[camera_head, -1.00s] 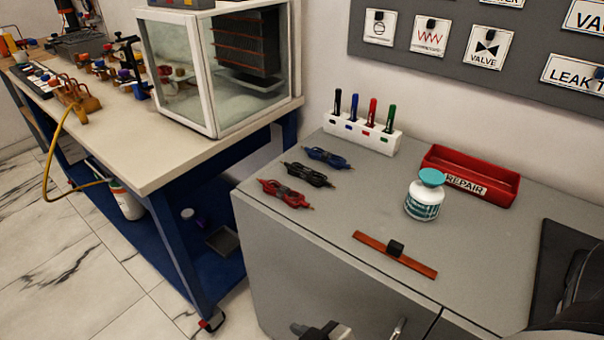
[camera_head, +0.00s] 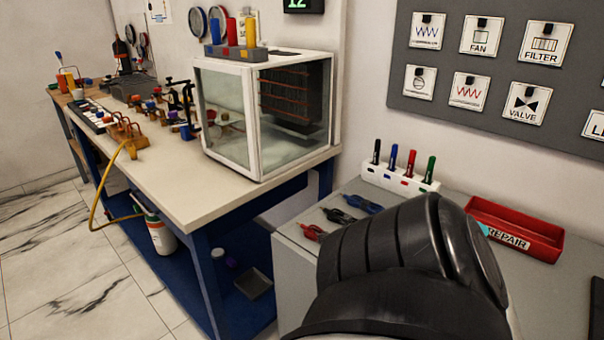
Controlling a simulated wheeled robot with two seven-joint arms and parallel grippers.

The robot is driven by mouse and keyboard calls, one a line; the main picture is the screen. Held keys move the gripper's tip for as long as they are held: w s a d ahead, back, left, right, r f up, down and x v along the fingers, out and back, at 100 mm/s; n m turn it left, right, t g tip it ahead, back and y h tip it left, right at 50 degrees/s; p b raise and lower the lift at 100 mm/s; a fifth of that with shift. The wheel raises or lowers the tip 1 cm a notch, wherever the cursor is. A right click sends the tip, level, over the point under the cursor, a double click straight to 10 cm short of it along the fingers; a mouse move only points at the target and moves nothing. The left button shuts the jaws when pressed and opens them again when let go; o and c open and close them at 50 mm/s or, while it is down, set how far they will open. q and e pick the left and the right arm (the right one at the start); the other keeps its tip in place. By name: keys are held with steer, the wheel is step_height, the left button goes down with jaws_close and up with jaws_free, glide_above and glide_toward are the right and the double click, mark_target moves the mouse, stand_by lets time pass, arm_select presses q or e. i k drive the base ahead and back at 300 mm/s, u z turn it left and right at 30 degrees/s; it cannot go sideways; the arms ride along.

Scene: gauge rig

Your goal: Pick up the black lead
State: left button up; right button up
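The black lead (camera_head: 343,215) lies coiled on the grey cabinet top, between the blue lead (camera_head: 362,203) and the red lead (camera_head: 314,233). My own dark arm link fills the lower middle of the head view and covers part of the cabinet top, including the right ends of the leads. Neither of my grippers can be seen, so their hold on anything is not shown.
A white holder (camera_head: 399,180) with several markers stands behind the leads. A red REPAIR tray (camera_head: 515,228) sits at the right. A workbench (camera_head: 205,200) with a glass-sided case (camera_head: 262,115) stands to the left. A grey sign board hangs on the wall.

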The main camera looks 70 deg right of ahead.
mark_target(346, 219)
steer(key=i, duration=1.2)
steer(key=z, duration=2.55)
